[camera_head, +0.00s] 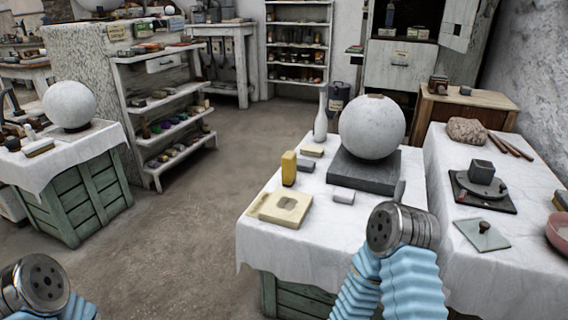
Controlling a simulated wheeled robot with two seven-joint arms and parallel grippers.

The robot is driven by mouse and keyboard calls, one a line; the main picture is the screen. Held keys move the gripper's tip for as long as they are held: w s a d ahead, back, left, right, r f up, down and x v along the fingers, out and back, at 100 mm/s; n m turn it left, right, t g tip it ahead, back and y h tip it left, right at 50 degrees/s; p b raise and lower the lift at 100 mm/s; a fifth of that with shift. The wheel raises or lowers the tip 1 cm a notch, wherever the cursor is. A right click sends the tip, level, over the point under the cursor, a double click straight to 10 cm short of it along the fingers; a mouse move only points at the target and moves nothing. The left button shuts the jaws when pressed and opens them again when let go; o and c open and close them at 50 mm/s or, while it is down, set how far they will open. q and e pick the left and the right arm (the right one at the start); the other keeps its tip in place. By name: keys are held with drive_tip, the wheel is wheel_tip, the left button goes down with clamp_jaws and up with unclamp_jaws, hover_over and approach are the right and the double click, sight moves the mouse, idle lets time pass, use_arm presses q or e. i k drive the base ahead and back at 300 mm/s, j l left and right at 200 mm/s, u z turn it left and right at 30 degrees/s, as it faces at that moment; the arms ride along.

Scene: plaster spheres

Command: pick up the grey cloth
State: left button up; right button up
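I cannot make out a separate grey cloth for certain. White cloths cover the table in the middle right (320,243), the table on the right (460,270) and the green crate table on the left (95,148). A flat beige square piece with a dark patch in its middle lies on the front left of the middle table. Neither gripper shows. Only metal joints and blue sleeves of my arms are in view, at the bottom left and at the lower middle right, where my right arm hides part of the middle table's front edge.
A large plaster sphere (372,127) rests on a dark slab (364,172), with a white bottle (321,119) and a yellow block (289,168) nearby. Another sphere (69,104) stands on the left table. The floor (190,230) between the tables is clear.

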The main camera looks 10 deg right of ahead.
sight(303, 164)
drive_tip(key=i+j+u, duration=0.2)
drive_tip(key=u, duration=0.2)
drive_tip(key=i+j+u, duration=0.1)
drive_tip(key=i+u, duration=0.75)
drive_tip(key=i+j+z, duration=0.2)
drive_tip(key=i, duration=0.15)
drive_tip(key=i+z, duration=0.15)
drive_tip(key=i, duration=0.2)
